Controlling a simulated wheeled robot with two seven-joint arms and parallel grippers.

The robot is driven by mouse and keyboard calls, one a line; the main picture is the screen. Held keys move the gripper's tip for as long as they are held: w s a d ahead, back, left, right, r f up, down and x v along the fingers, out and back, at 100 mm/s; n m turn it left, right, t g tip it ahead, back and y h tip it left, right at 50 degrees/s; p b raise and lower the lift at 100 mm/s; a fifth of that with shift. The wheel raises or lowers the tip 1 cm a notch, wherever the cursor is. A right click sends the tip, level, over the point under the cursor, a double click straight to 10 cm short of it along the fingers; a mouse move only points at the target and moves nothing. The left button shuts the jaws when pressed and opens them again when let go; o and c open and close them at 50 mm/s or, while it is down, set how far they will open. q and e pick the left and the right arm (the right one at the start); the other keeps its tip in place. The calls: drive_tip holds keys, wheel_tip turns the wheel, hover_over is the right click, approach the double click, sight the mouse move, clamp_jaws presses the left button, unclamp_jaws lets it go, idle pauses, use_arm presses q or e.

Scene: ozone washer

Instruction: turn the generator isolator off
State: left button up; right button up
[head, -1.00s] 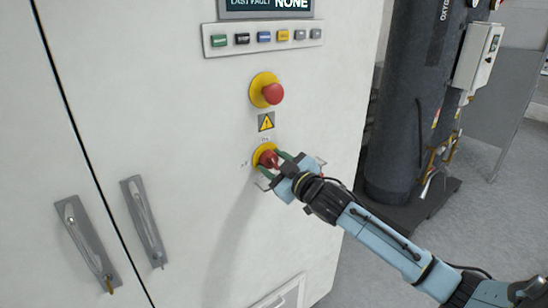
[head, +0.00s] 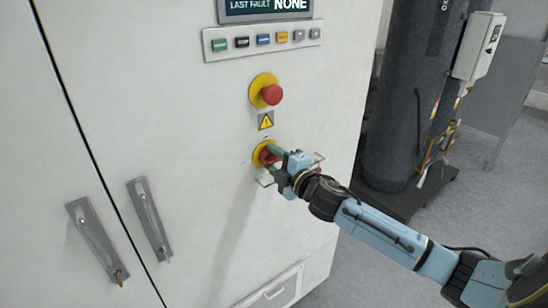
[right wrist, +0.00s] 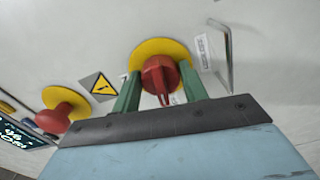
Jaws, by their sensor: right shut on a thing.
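The isolator is a red rotary knob on a round yellow plate (head: 259,150), low on the white cabinet door below a yellow warning sign. In the right wrist view the red knob (right wrist: 160,75) sits in front of its yellow plate (right wrist: 150,46), between the two green fingers. My right gripper (head: 274,159) is shut on the knob, one finger on each side; it also shows in the right wrist view (right wrist: 161,88). In the head view the fingers cover part of the knob, and I cannot read its position marks. My left gripper is not in view.
A red emergency stop button (head: 271,95) sits above the warning sign (head: 265,121). Coloured push buttons (head: 262,40) and a display (head: 265,8) are higher up. Two door handles (head: 97,240) are at left. A dark tank (head: 400,110) stands at right, beyond open floor.

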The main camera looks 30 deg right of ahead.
drive_tip(key=shift+n, duration=0.9)
drive_tip(key=o, duration=1)
drive_tip(key=shift+c, duration=0.2)
drive_tip(key=shift+s, duration=0.15)
drive_tip(key=s+d+b, duration=0.1)
drive_tip(key=s, duration=1.2)
drive_tip(key=shift+b, duration=0.4)
